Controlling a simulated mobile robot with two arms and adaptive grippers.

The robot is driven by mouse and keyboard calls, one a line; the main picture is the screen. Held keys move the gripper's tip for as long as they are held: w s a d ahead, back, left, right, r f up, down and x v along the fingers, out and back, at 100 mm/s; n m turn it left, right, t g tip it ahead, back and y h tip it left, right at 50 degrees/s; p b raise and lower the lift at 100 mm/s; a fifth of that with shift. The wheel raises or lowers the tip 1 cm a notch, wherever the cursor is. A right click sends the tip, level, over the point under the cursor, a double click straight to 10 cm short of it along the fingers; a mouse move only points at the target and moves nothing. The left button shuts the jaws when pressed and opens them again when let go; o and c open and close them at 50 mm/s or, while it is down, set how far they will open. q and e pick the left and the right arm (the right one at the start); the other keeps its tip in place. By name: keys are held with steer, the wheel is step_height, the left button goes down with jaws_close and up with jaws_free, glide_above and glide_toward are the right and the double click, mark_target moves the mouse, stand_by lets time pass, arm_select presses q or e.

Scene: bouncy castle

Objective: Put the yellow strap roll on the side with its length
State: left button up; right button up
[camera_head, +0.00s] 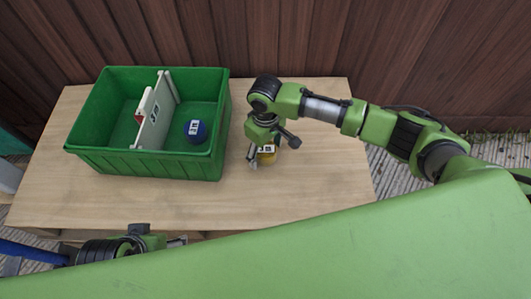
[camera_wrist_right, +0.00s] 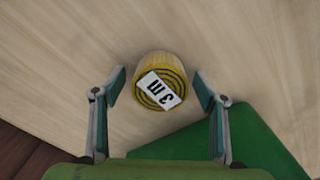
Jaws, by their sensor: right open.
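The yellow strap roll (camera_wrist_right: 160,82) stands on the wooden table with a white label reading "3 m" on its upward face. It also shows in the head view (camera_head: 267,160), partly hidden by my right gripper (camera_head: 262,156). My right gripper (camera_wrist_right: 161,88) is open above the roll, one finger on each side, with gaps to both. A green bin (camera_head: 145,168) is left of it, split by a white divider (camera_head: 158,112) with a label on it. A blue roll (camera_head: 195,131) with a white label lies in the right compartment. My left gripper (camera_head: 177,241) is partly visible at the lower left.
The wooden table (camera_head: 310,190) is clear to the right of and in front of the bin. The bin's right wall stands close to my right gripper. A brown wooden fence (camera_head: 290,40) rises behind the table.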

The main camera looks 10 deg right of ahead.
steer(key=c, duration=1.4)
steer(key=shift+r, duration=0.15)
